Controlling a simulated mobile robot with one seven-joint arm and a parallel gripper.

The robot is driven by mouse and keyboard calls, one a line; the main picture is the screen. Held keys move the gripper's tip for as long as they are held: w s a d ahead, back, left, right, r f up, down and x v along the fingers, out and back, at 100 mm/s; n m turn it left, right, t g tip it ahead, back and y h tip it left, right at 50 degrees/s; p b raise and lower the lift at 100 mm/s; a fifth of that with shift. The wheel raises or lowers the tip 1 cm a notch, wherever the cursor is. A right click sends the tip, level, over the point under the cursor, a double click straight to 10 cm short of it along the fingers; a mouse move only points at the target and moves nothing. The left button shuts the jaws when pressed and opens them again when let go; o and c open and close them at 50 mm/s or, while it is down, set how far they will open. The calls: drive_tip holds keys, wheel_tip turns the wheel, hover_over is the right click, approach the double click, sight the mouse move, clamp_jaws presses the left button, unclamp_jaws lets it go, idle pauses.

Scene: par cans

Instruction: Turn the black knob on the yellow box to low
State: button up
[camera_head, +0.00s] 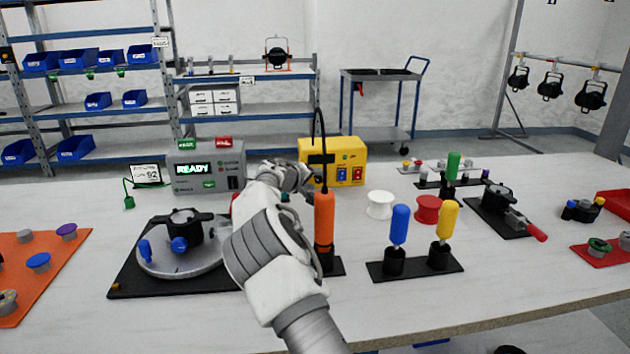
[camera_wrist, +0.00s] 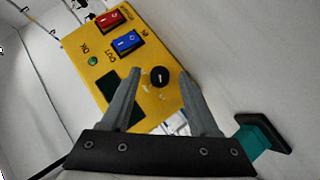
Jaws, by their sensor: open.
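The yellow box (camera_head: 342,150) stands at the back of the table in the head view. In the wrist view the yellow box (camera_wrist: 124,72) fills the middle, seen tilted. Its black knob (camera_wrist: 159,76) is round with a small pale mark and shows between my finger tips. My gripper (camera_wrist: 158,82) is open, with one finger on each side of the knob; I cannot tell whether they touch it. In the head view my gripper (camera_head: 302,184) is in front of the box, and my arm hides its left part and the knob. I cannot read the knob's scale.
An orange-handled tool (camera_head: 324,220) with a black cord stands upright close to my arm. A grey box reading READY (camera_head: 207,168) is to the left. White (camera_head: 380,205) and red (camera_head: 428,209) spools stand to the right. A dark green-tipped object (camera_wrist: 262,138) shows right in the wrist view.

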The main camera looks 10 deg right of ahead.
drive_tip(key=p+v, duration=0.3)
drive_tip(key=v, duration=1.4)
drive_tip(key=shift+s, duration=0.2)
drive_tip(key=shift+a+r, duration=0.1)
